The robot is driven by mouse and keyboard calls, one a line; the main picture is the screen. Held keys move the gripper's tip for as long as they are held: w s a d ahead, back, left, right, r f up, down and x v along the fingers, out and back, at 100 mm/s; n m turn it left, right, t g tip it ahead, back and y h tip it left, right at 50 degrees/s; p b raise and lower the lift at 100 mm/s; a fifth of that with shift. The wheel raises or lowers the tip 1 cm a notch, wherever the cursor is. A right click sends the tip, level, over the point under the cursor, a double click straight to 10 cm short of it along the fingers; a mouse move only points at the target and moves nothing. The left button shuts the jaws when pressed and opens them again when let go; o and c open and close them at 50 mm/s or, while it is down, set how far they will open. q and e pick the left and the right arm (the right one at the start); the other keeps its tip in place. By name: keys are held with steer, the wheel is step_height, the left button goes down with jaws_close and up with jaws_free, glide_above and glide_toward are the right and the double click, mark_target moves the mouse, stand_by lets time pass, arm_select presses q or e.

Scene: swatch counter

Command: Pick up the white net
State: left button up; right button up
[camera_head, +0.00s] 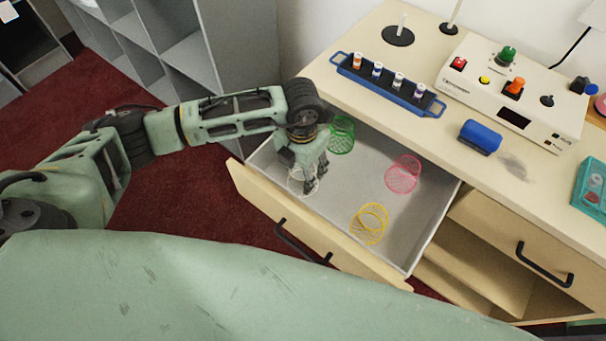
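The white net (296,184) lies in the open drawer (335,207), near its left front corner. My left gripper (308,186) points down into the drawer right at the white net and partly covers it. Its fingers are small and overlap the net, so I cannot tell whether they are open or shut on it. My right gripper is not in view.
The drawer also holds a green net (342,135), a pink net (403,174) and a yellow net (369,223). The counter above carries a blue rack (388,88) of vials, a control box (480,91) and a blue block (480,137). Grey shelves (225,60) stand at the left.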

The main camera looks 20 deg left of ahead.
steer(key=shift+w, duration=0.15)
arm_select(q)
steer(key=shift+r, duration=0.55)
steer(key=d+r+b, duration=0.3)
steer(key=d+r, duration=0.7)
steer(key=d, duration=0.1)
steer(key=shift+s+d, duration=0.3)
steer(key=shift+s, duration=0.15)
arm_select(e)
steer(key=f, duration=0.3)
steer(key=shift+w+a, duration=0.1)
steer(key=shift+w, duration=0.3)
